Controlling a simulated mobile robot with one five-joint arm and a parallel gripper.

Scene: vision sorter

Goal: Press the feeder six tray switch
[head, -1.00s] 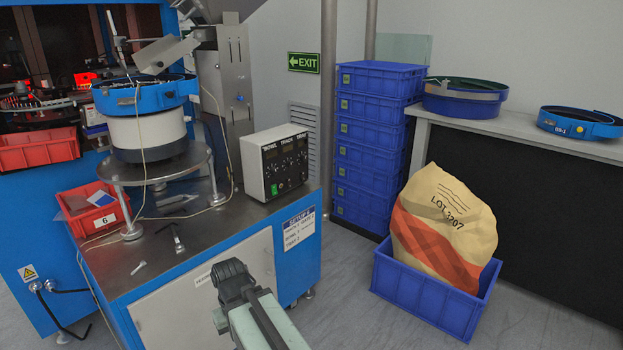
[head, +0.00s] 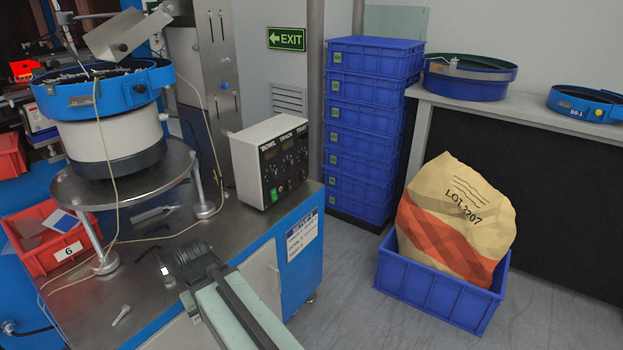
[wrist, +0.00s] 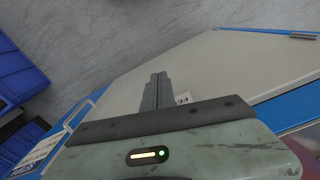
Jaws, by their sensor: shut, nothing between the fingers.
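The control box (head: 270,162) is a pale case with a black front panel, standing on the steel bench top. Its panel has columns of knobs headed BOWL, TRACK and what reads as TRAY, and a lit green switch (head: 274,194) low on the left. The small controls under the tray heading are too small to tell apart. My gripper (head: 192,262) is in front of the bench, left of and below the box, apart from it. In the wrist view its dark fingers (wrist: 155,91) are shut and empty, over the pale cabinet door (wrist: 210,75).
A bowl feeder (head: 105,120) stands on a round platform left of the box. Stacked blue crates (head: 370,130) and a sack (head: 455,220) in a blue crate stand right. Floor between is clear.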

